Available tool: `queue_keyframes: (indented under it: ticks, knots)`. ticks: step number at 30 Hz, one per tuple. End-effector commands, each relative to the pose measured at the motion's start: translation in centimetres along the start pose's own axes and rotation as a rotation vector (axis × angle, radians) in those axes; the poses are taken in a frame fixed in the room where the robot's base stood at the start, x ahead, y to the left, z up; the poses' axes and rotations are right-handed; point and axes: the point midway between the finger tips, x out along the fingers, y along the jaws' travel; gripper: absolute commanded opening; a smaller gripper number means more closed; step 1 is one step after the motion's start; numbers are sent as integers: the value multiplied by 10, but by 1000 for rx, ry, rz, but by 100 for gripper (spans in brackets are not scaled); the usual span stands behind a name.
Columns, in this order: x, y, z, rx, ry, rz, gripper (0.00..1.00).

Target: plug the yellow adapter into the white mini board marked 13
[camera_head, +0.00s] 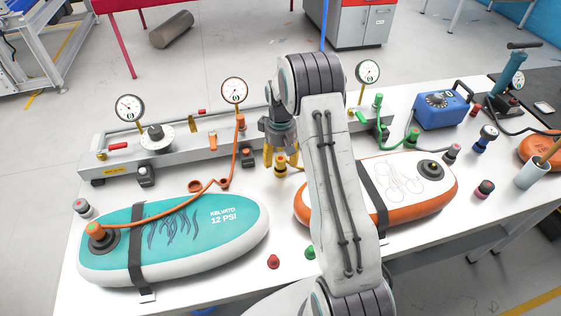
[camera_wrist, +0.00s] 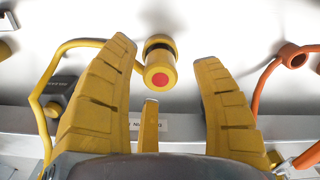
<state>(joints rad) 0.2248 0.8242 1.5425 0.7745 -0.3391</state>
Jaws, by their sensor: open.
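The yellow adapter (camera_head: 281,166), with a black band, stands on the white table by the long grey manifold. In the wrist view the adapter (camera_wrist: 159,62) shows a red end and lies between my fingertips, with gaps to both; a yellow hose runs left near it. My gripper (camera_head: 281,158) is open and points down around the adapter; its yellow fingers frame the wrist view (camera_wrist: 164,52). The white-topped board with orange sides (camera_head: 405,172) lies at right, partly hidden behind my arm. It has a dark round valve (camera_head: 430,169) and a line drawing; no 13 is readable.
A teal board (camera_head: 180,236) marked 12 PSI lies at left, with an orange hose (camera_head: 165,213) plugged in. The manifold (camera_head: 190,145) with gauges runs along the back. A blue box (camera_head: 441,110), green hose fitting (camera_head: 412,138), small caps and a cup (camera_head: 531,174) stand at right.

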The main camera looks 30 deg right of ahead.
Motion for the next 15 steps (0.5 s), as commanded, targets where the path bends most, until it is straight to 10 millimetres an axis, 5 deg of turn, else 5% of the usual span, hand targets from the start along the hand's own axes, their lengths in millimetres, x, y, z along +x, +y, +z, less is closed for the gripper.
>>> queue_keyframes:
  ticks: [13, 15]
  knots:
    - [10, 0, 0, 0, 0, 0, 61]
    - [10, 0, 0, 0, 0, 0, 54]
